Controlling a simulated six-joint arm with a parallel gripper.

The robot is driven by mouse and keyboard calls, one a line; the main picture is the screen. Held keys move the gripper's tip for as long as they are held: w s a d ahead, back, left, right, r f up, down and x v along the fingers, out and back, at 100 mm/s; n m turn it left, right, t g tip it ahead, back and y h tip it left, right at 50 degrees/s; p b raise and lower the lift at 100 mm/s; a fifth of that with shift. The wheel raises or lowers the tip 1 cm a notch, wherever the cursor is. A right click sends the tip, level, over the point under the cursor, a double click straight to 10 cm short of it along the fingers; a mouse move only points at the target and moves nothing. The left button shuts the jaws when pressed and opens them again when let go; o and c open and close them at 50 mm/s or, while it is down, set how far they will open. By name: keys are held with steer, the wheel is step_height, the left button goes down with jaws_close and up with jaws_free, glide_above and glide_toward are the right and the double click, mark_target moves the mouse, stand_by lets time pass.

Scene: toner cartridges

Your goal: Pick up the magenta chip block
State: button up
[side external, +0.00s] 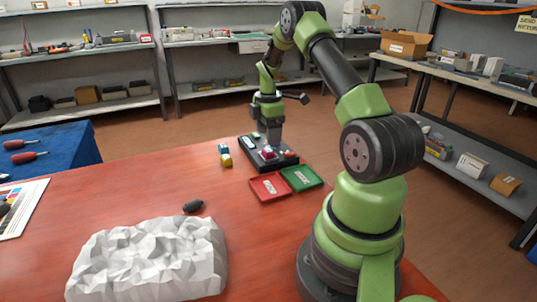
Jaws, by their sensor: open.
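The magenta chip block (268,155) is small in the side external view. It sits on a dark block-like base (287,159) at the far part of the red table. My gripper (268,147) points down right over it, and its fingers are open. They partly hide the block, and I cannot tell whether they touch it.
A red tray (270,188) and a green tray (303,179) lie just in front of the base. Blue (223,148) and yellow (226,160) blocks stand to its left. A dark object (194,206) and a crumpled white mass (150,262) lie nearer. The table's left-middle is clear.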

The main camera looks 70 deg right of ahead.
mark_target(269, 150)
steer(key=f, duration=0.5)
steer(key=shift+s+d+f, duration=0.1)
steer(key=shift+d+f, duration=0.1)
steer(key=shift+f, duration=0.05)
jaws_close()
